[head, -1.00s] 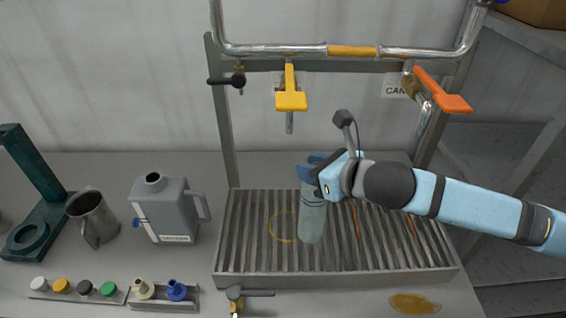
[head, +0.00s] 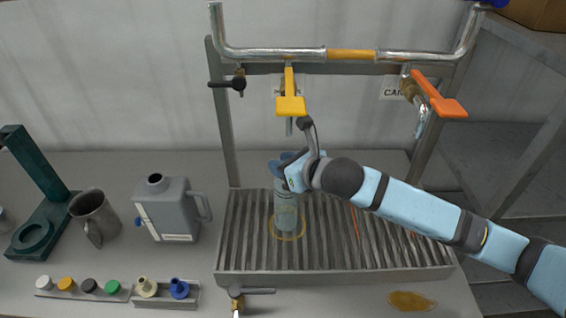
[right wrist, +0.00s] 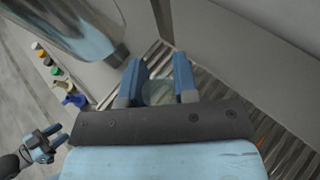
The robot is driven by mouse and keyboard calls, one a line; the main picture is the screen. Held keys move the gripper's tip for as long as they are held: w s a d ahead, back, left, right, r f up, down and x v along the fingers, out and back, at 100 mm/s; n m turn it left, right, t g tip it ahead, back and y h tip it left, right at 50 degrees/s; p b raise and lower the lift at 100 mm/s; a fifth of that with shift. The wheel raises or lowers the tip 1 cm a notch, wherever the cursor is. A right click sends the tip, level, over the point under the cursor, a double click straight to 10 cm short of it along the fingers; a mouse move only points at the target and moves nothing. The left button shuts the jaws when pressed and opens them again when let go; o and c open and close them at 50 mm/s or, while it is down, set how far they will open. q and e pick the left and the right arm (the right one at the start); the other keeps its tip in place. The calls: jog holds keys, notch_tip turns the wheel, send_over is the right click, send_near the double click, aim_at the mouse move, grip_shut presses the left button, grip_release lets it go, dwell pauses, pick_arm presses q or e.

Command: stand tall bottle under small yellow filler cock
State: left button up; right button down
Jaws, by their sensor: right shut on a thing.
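The tall bottle (head: 286,214), pale grey-blue and see-through, is upright in my right gripper (head: 283,165). Its base appears inside the yellow ring (head: 272,234) on the slatted tray; I cannot tell whether it touches the slats. In the right wrist view, the blue fingers (right wrist: 158,82) are shut on the bottle (right wrist: 158,95). My left gripper (right wrist: 42,146) shows small at the lower left there, its jaws unclear.
The slatted tray (head: 335,276) has free room right of the bottle. An orange-handled cock (head: 440,95) hangs at the right and a black-handled one (head: 228,85) at the left. A grey jug (head: 172,208) and metal mug (head: 93,217) stand left. A drain valve (head: 237,293) is in front.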

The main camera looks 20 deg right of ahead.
jog(key=shift+f, duration=0.15)
jog(key=c, duration=0.9)
grip_release()
jog(key=shift+s+d+r, duration=0.1)
jog(key=shift+s+r, duration=0.05)
jog(key=shift+r, duration=0.1)
jog(key=b+v, duration=0.1)
jog(key=v, duration=1)
jog(key=shift+s+d+r, duration=0.1)
jog(key=shift+s+d, duration=0.1)
jog(key=shift+s, duration=0.1)
